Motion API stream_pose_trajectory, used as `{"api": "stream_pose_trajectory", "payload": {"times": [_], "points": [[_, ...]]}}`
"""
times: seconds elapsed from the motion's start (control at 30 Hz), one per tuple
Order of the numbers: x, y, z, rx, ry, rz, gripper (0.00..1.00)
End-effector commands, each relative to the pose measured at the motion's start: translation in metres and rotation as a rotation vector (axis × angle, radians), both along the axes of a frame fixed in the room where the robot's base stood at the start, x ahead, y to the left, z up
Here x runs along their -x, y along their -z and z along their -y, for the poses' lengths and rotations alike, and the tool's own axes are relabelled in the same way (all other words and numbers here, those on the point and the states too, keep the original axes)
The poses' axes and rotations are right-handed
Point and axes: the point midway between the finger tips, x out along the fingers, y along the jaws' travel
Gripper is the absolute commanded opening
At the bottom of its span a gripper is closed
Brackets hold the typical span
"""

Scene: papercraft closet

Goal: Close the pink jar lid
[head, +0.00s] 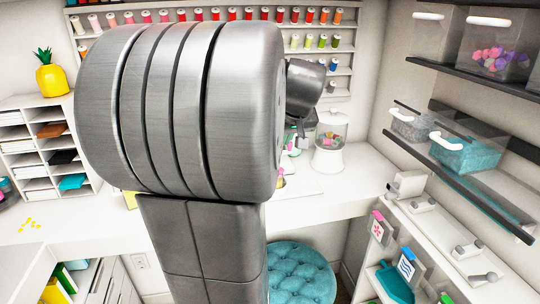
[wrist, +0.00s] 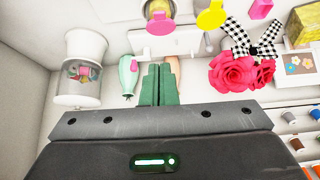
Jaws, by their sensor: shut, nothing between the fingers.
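In the wrist view, my gripper (wrist: 160,72) shows two green fingers pressed together, shut and empty. Near the top edge, beyond the fingertips, is a small round jar (wrist: 159,22) with pink and yellow parts, cut off by the frame. A flat round yellow piece (wrist: 211,17) is to its right. A pink block-like piece (wrist: 262,8) lies farther right. I cannot tell for certain which of these is the pink jar lid, or how it sits. The fingers are apart from all three. In the head view my arm hides the gripper and most of this area.
A mint bottle (wrist: 129,76) stands just left of my fingers. A clear canister with a white base (wrist: 84,88) is farther left. Pink roses with a checked bow (wrist: 236,70) are close on the right. In the head view, the canister (head: 330,140) stands on the white desk (head: 350,186).

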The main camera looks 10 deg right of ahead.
Motion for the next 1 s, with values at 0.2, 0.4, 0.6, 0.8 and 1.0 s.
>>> {"api": "stream_pose_trajectory", "payload": {"times": [0.2, 0.4, 0.6, 0.8, 1.0], "points": [[-0.015, 0.019, -0.001, -0.001, -0.003, -0.002, 0.0], [-0.038, 0.054, -0.001, -0.001, -0.002, -0.003, 0.0], [-0.059, 0.085, -0.002, -0.001, -0.002, -0.003, 0.0], [-0.051, 0.111, -0.002, -0.001, -0.001, -0.001, 0.0], [-0.05, 0.121, -0.001, 0.001, -0.001, 0.001, 0.0]]}}
